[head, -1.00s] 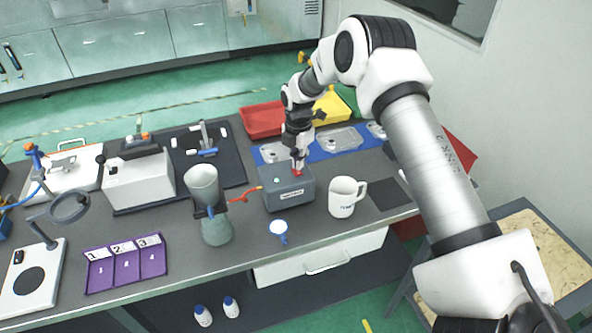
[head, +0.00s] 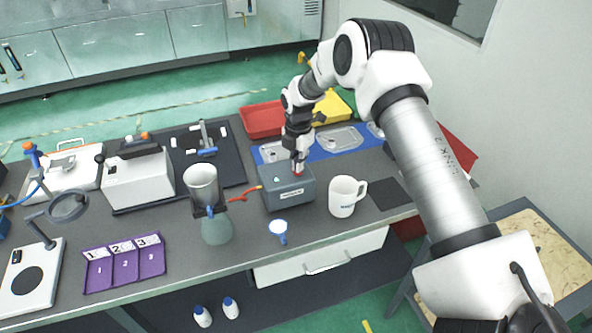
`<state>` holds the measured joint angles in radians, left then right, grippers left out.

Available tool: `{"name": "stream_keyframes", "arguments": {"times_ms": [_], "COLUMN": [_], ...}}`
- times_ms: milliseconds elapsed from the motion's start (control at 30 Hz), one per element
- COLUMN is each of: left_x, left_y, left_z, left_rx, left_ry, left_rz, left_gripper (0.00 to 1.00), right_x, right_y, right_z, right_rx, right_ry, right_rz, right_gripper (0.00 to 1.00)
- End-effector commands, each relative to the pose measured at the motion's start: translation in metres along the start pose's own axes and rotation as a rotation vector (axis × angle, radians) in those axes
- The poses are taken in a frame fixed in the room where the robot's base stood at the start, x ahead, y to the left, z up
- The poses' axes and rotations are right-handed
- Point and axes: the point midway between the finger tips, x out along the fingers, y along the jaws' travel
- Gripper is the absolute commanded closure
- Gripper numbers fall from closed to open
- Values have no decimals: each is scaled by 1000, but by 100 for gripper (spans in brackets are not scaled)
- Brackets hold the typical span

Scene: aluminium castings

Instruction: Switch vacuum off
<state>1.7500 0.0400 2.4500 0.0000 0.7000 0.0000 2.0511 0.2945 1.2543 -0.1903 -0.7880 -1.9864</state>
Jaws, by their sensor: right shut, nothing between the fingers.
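The vacuum unit is a grey box (head: 287,195) with a label on its front, near the middle of the bench. A red button (head: 298,174) shows on its top at the right, and a small pale light or knob shows at the top left. My right gripper (head: 298,168) points down with its tips at the red button; it is shut with nothing held. Whether the tips touch or press the button I cannot tell. My left gripper is not in view.
A white mug (head: 342,197) stands close to the right of the box. A purple numbered tray (head: 125,265) is at the front left. Red (head: 262,120) and yellow (head: 334,106) bins stand behind.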

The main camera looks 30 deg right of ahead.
Motion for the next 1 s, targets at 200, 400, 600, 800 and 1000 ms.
{"name": "stream_keyframes", "arguments": {"times_ms": [200,400,600,800,1000], "left_x": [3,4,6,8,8], "left_y": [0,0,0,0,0], "left_z": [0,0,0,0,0], "left_rx": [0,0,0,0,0], "left_ry": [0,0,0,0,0], "left_rz": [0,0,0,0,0], "left_gripper": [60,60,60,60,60], "right_x": [4,7,10,13,15], "right_y": [0,0,0,0,0], "right_z": [0,0,0,0,0], "right_rx": [0,0,0,0,0], "right_ry": [0,0,0,0,1], "right_rz": [0,0,0,0,-2], "right_gripper": [100,100,100,100,100]}}
